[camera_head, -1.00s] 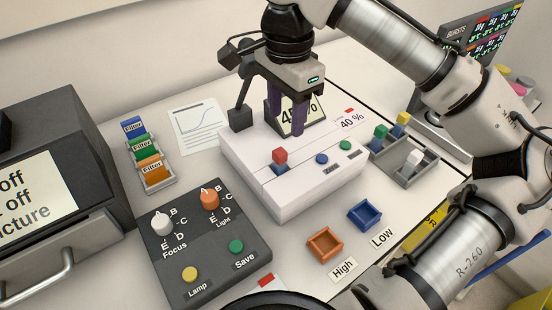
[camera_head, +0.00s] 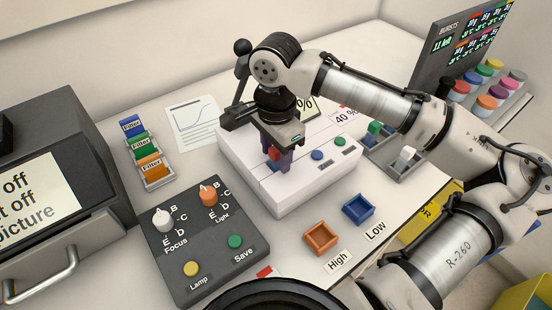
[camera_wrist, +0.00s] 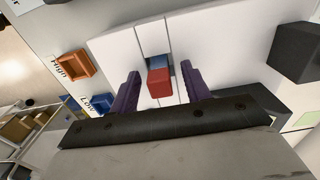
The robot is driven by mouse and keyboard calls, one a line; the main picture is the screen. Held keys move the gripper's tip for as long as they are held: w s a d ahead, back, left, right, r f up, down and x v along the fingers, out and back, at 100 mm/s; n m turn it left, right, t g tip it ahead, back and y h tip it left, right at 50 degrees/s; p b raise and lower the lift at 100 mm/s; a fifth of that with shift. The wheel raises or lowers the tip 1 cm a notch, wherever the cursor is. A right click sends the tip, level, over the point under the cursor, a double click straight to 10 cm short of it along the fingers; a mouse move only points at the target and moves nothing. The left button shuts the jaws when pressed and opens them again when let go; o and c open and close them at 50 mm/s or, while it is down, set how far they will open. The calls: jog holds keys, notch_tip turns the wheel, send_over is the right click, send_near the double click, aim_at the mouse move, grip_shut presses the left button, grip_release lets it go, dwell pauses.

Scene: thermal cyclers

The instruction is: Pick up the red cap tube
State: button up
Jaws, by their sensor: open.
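The red cap tube (camera_head: 273,154) sits in the white machine (camera_head: 284,205), showing as a red block. In the wrist view the red cap (camera_wrist: 159,83) lies between the two purple fingers of my gripper (camera_wrist: 160,90), with a gap visible on each side. A blue piece shows just beyond the red cap in that view. My gripper (camera_head: 279,158) is open and reaches down over the tube in the head view. One finger partly hides the cap's surroundings there.
An orange tray (camera_head: 321,238) and a blue tray (camera_head: 358,208) stand in front. A grey rack (camera_head: 402,170) with coloured blocks is at right. A knob panel (camera_head: 205,240) is at front left.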

grip_shut()
jog(key=shift+r, duration=0.1)
